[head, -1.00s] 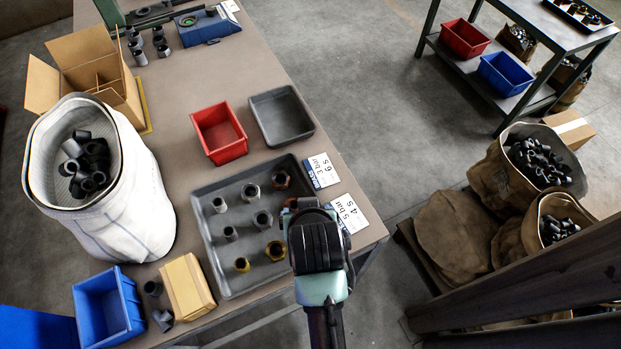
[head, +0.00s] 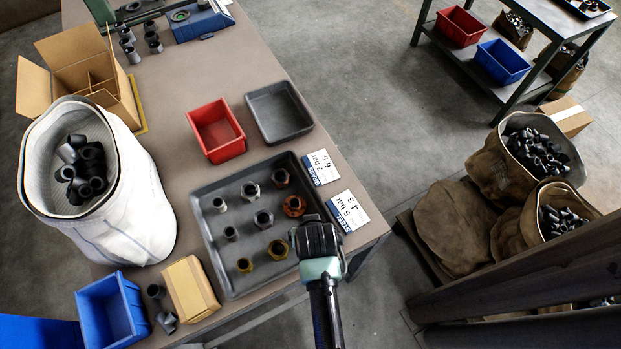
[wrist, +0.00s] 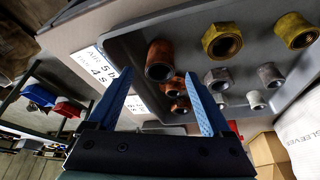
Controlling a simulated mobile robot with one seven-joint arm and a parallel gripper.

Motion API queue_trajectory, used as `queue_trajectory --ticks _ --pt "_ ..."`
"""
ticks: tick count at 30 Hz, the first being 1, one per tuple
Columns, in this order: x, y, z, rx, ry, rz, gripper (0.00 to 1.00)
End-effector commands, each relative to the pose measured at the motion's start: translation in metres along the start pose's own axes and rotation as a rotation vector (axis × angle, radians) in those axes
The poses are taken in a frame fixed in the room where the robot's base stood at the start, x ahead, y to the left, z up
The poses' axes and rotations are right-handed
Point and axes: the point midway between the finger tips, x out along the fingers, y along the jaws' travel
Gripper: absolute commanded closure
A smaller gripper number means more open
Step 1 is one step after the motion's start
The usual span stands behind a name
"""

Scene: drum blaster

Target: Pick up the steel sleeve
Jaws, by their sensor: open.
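A grey tray (head: 218,266) on the table holds rows of sleeve and nut shapes in grey, copper and brass colours. Two small grey sleeves stand in its left column, a lighter one (head: 219,204) and a darker one (head: 231,233); I cannot tell surely which is steel. In the wrist view two grey pieces of that column (wrist: 268,75) (wrist: 257,100) lie right of my fingers. My gripper (head: 317,228) is over the tray's right corner and hides part of it. In the wrist view its blue fingers (wrist: 150,88) are apart and empty, with a copper sleeve (wrist: 160,60) just beyond.
A red bin (head: 216,132) and an empty grey tray (head: 279,112) stand behind the parts tray. Two labels (head: 321,167) (head: 348,211) lie along the table edge. A white sack (head: 120,205), a blue bin (head: 112,310) and a carton (head: 190,289) stand to the left.

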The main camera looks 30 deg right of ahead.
Motion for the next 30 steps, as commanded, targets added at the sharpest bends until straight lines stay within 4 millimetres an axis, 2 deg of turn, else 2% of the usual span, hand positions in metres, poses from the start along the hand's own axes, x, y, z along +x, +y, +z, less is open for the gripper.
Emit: queue_trajectory --ticks 9,19,20,30 --pt "0.036 0.0 0.001 0.001 -0.001 0.0 0.17" --pt "0.04 0.0 0.001 0.0 0.001 0.0 0.17" --pt "0.04 0.0 0.001 0.0 0.001 0.0 0.2" --pt "0.04 0.0 0.001 0.0 0.0 0.0 0.81"
